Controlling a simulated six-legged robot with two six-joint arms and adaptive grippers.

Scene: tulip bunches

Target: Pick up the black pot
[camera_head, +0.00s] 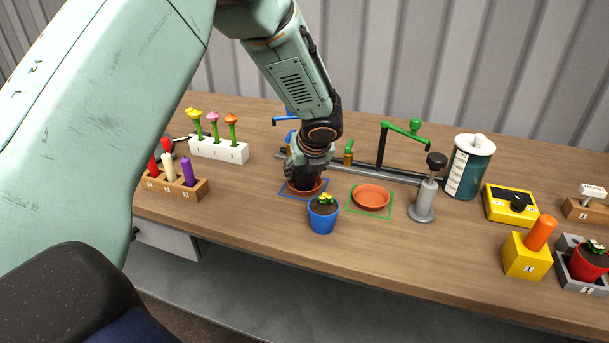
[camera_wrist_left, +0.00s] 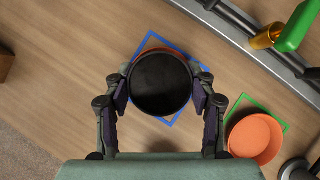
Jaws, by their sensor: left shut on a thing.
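The black pot (camera_wrist_left: 160,84) is round and dark, seen from above in the left wrist view. My left gripper (camera_wrist_left: 160,92) is shut on it, with a finger on each side. In the head view my left gripper (camera_head: 308,172) points down and mostly hides the pot (camera_head: 306,182). The pot is over a terracotta saucer (camera_head: 291,187) inside a blue square outline (camera_head: 287,194). I cannot tell whether the pot touches the saucer. My right gripper is not in view.
A blue pot with yellow flowers (camera_head: 323,217) stands close in front. An empty terracotta saucer (camera_head: 371,196) lies in a green square to the right. A rail with green and blue taps (camera_head: 384,171) runs behind. A grey stamp-like tool (camera_head: 424,201) stands further right.

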